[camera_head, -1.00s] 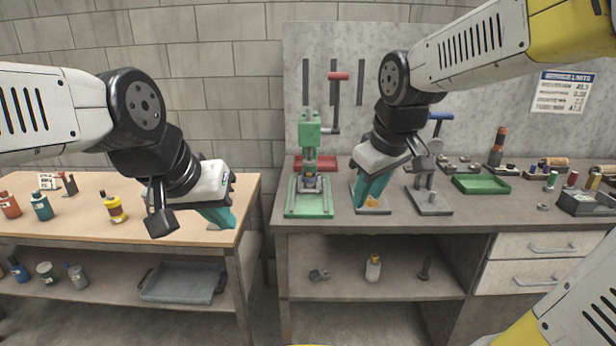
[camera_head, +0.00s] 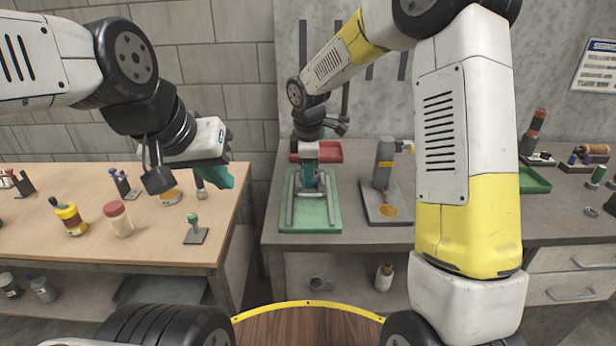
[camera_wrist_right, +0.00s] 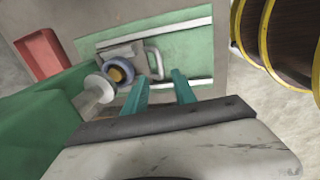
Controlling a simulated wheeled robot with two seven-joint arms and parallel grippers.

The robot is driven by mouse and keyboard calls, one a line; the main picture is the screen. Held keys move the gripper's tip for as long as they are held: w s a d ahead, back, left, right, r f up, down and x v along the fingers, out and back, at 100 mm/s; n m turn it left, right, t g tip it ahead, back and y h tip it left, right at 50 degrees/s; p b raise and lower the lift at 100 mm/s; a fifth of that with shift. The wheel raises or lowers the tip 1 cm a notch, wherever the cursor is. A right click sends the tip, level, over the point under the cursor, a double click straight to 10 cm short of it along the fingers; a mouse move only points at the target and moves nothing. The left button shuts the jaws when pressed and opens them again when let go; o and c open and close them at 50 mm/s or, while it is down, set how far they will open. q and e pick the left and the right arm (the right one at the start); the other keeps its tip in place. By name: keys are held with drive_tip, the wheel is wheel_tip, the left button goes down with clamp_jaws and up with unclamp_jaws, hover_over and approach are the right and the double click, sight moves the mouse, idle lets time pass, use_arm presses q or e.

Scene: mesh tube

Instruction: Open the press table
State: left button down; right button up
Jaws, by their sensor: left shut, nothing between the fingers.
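The green press stands on the grey workbench. Its flat green base (camera_head: 288,213) with two light rails shows in the head view, the upper press mostly hidden behind my right arm. In the right wrist view, a grey sliding table with a loop handle (camera_wrist_right: 158,62) sits on the green base (camera_wrist_right: 195,50); a blue ring (camera_wrist_right: 118,71) with a yellowish centre lies on it, beside a pale ram (camera_wrist_right: 93,93). My right gripper (camera_wrist_right: 160,84) is open, its teal fingers pointing toward the handle, with nothing visibly held. My left gripper (camera_head: 222,178) is shut and empty above the wooden table.
A red tray (camera_head: 330,152) lies behind the press. A grey stand (camera_head: 384,160) is to its right. Bottles and small stamps cover the wooden table (camera_head: 150,245) at left. A round wooden top with yellow rim (camera_head: 308,325) is in front.

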sight(308, 195)
drive_tip(key=f, duration=0.3)
drive_tip(key=w+f, duration=0.1)
drive_tip(key=f, duration=0.1)
drive_tip(key=shift+f, duration=0.35)
clamp_jaws()
idle(1.1)
